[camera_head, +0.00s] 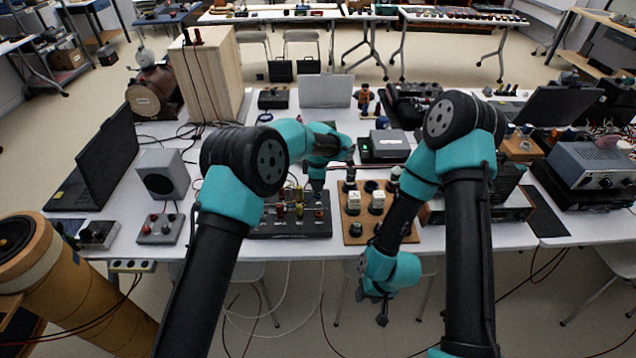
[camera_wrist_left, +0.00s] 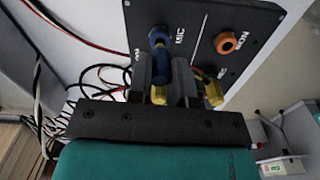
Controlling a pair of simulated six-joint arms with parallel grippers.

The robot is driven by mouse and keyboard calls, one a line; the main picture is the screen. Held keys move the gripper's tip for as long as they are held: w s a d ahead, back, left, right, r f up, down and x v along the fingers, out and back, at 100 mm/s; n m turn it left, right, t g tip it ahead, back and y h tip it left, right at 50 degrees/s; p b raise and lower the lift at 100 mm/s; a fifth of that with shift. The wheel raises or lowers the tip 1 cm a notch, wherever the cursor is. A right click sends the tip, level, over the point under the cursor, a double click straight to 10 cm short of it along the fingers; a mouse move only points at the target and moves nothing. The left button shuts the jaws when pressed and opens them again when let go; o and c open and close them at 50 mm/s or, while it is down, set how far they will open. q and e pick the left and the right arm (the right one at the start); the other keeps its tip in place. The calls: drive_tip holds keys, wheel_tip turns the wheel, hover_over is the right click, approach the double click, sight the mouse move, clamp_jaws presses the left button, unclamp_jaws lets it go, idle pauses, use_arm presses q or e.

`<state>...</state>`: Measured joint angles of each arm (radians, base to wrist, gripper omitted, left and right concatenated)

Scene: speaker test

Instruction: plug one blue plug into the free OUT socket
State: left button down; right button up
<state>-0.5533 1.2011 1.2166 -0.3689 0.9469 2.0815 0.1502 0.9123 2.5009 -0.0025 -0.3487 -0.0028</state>
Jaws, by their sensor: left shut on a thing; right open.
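In the left wrist view a blue plug (camera_wrist_left: 160,42) stands between the fingers of my left gripper (camera_wrist_left: 163,78), which is shut on it. The plug is against or just over the black panel (camera_wrist_left: 205,20) beside the MIC label; I cannot tell whether it is seated. An orange-ringed socket (camera_wrist_left: 227,43) shows by the MON label. A yellow part (camera_wrist_left: 213,92) is right of the fingers. In the head view my left gripper (camera_head: 317,186) is over the black panel box (camera_head: 300,228). My right gripper (camera_head: 376,300) is open and empty, low before the table's front edge. No OUT label is readable.
A wooden board (camera_head: 354,238) with white blocks stands right of the panel box. A grey speaker (camera_head: 163,173) and a small grey box (camera_head: 160,229) are to its left. A laptop (camera_head: 100,165) is further left. Cables lie behind the panel.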

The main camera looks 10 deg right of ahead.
use_arm(q)
drive_tip(key=shift+f, duration=0.85)
idle(0.3)
drive_tip(key=c, duration=1)
unclamp_jaws()
drive_tip(key=shift+o, duration=0.2)
drive_tip(key=shift+r, duration=0.1)
drive_tip(key=shift+r, duration=3.7)
